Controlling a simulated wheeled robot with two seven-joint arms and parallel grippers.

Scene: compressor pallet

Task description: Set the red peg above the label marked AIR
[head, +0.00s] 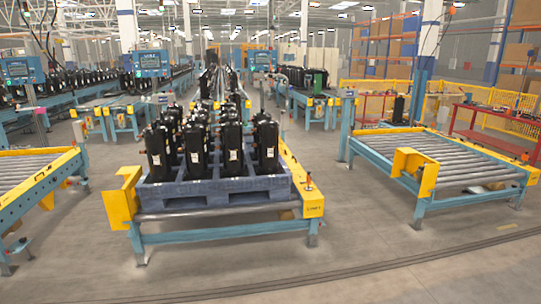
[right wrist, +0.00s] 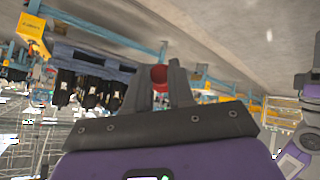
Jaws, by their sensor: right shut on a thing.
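The red peg (right wrist: 159,77) shows in the right wrist view, between the two dark fingers of my right gripper (right wrist: 158,66). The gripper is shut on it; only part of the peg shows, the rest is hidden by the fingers. The peg seems held in the air, away from any surface. No label reading AIR can be made out in either view. Neither gripper shows in the head view, and my left gripper is not seen.
Black compressors (head: 196,148) stand on a blue pallet (head: 215,194) on a roller conveyor with yellow end boxes (head: 313,204). A small red-topped part (head: 308,182) sits on the right box. An empty roller conveyor (head: 440,158) stands to the right. The front floor is clear.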

